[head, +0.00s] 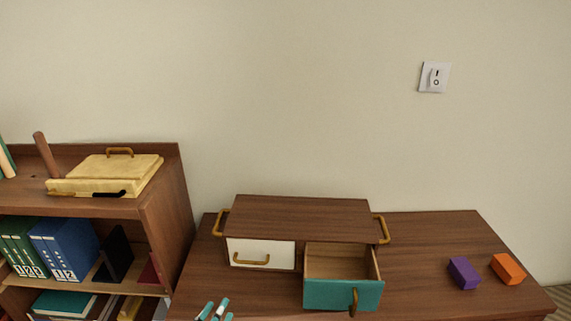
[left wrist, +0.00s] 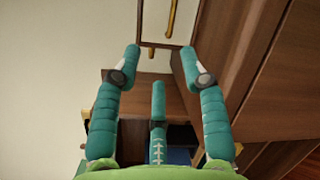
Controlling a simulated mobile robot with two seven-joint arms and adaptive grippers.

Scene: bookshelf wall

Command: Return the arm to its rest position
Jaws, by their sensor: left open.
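My left gripper (head: 214,311) shows only as teal fingertips at the bottom edge of the head view, in front of the left part of the desk. In the left wrist view the left gripper (left wrist: 160,62) has its teal fingers spread apart, with nothing seen between them. The rest of the left arm is out of the head view. My right gripper is in neither view.
A brown desk (head: 430,240) bears a small cabinet (head: 300,217) with a white drawer (head: 240,247) and a pulled-out teal drawer (head: 330,293). A purple block (head: 463,273) and an orange block (head: 508,269) lie right. A bookshelf (head: 170,215) stands left.

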